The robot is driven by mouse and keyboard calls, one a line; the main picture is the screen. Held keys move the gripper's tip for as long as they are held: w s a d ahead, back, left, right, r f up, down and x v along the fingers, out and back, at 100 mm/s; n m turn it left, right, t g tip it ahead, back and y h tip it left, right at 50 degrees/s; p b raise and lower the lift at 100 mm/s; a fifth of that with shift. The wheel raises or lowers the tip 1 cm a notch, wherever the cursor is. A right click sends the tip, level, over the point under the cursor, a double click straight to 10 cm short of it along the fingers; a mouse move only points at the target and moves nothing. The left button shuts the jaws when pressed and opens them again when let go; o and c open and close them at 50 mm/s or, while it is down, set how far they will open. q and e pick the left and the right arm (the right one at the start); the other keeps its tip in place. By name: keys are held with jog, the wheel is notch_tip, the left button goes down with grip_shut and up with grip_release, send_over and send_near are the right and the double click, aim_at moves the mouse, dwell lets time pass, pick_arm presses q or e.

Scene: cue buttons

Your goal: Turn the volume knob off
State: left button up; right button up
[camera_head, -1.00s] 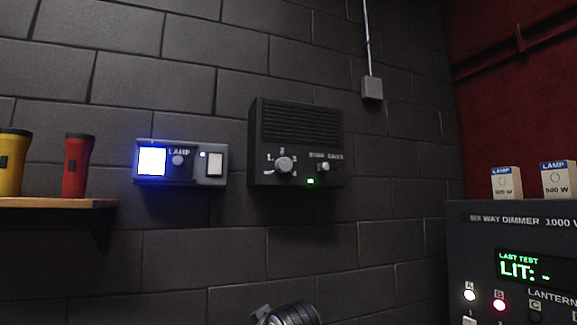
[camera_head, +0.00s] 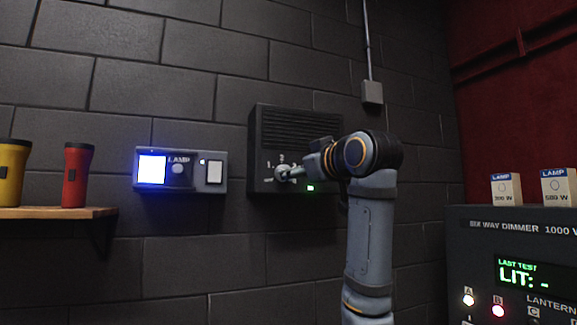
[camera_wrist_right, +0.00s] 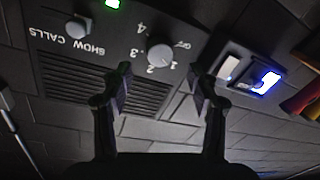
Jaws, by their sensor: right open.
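The round light-grey volume knob (camera_head: 281,173) is on the dark wall speaker box (camera_head: 300,125). In the right wrist view the knob (camera_wrist_right: 160,55) shows upside down, ringed by OFF and numbers 1 to 4; I cannot tell which mark it points to. My right gripper (camera_head: 302,171) is in front of the box at the knob, covering part of its dial. In the wrist view the right gripper (camera_wrist_right: 160,78) is open, its fingers apart with the knob between and beyond them. I cannot tell whether they touch it. My left gripper is not in view.
A second small knob (camera_wrist_right: 78,26) labelled SHOW CALLS and a lit green light sit on the same box. A lamp unit (camera_head: 181,170) with a lit screen is left of it. A shelf (camera_head: 60,212) holds two torches. A dimmer console (camera_head: 480,240) stands at right.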

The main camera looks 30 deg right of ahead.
jog(key=w, duration=0.1)
jog(key=w+p, duration=0.1)
jog(key=w, duration=0.1)
jog(key=w+p, duration=0.1)
jog(key=w, duration=0.1)
jog(key=shift+w+d, duration=0.25)
jog(key=shift+d, duration=0.15)
jog(key=shift+c, duration=0.5)
jog(key=c, duration=1.1)
